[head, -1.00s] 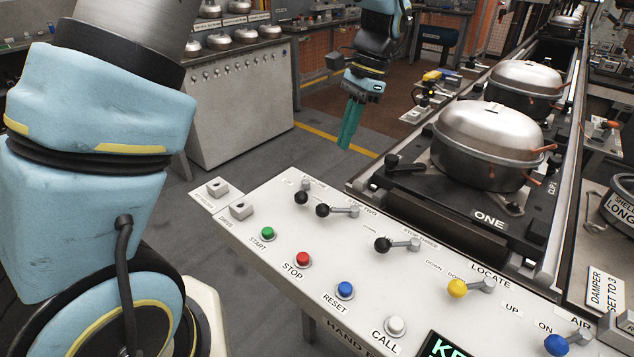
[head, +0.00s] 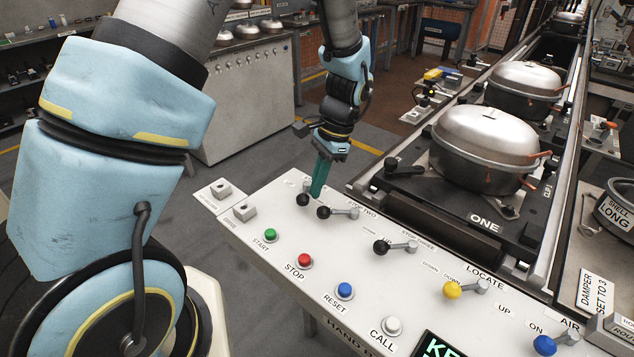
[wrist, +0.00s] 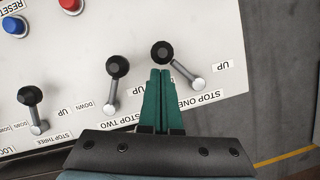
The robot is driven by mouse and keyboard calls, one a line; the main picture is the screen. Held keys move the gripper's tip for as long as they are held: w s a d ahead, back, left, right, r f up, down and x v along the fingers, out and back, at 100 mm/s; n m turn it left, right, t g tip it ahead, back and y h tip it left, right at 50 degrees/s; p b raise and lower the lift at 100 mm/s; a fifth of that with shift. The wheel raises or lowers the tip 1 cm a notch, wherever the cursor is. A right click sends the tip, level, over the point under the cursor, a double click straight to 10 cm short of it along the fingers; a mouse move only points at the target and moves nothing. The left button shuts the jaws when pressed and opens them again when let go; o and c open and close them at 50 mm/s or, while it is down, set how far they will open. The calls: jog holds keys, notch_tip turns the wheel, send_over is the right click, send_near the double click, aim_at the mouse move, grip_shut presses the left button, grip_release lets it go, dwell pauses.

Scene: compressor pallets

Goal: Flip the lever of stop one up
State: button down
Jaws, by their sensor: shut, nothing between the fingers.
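The stop one lever has a black knob (head: 303,199) at the far left of the lever row in the head view. In the wrist view its knob (wrist: 162,51) stands just beyond my fingertips, and its grey arm slants down right to a pivot near the STOP ONE label (wrist: 190,103). My gripper (head: 316,197) has its green fingers together and empty, pointing down over the panel close to this knob. In the wrist view the fingertips (wrist: 160,72) lie just under the knob; I cannot tell whether they touch it. The stop two lever (head: 323,212) is close by on the right.
The white panel (head: 288,290) also carries the stop three lever (head: 381,247), a yellow locate lever (head: 452,289), a blue air lever (head: 544,345) and coloured push buttons. The conveyor with silver-lidded compressors (head: 485,147) runs behind on the right. Floor is clear left of the panel.

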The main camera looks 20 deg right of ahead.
jog(key=shift+a+m, duration=0.4)
jog(key=shift+m, duration=0.4)
jog(key=shift+a+m+t+p, duration=0.3)
jog(key=shift+a+m+t, duration=0.15)
jog(key=shift+m, duration=0.35)
jog(key=a+m, duration=0.1)
jog(key=m, duration=0.1)
jog(key=w+a+m+t, duration=0.1)
jog(key=m, duration=0.2)
jog(key=a+m+t+h, duration=0.1)
jog(key=m, duration=0.1)
jog(key=shift+w, duration=0.4)
jog(key=m, duration=0.1)
jog(key=w+a+m, duration=0.1)
jog(key=m, duration=0.1)
jog(key=shift+w+h, duration=0.1)
jog(key=shift+h, duration=0.2)
jog(key=shift+w, duration=0.2)
jog(key=shift+w+a, duration=0.1)
jog(key=shift+w, duration=0.05)
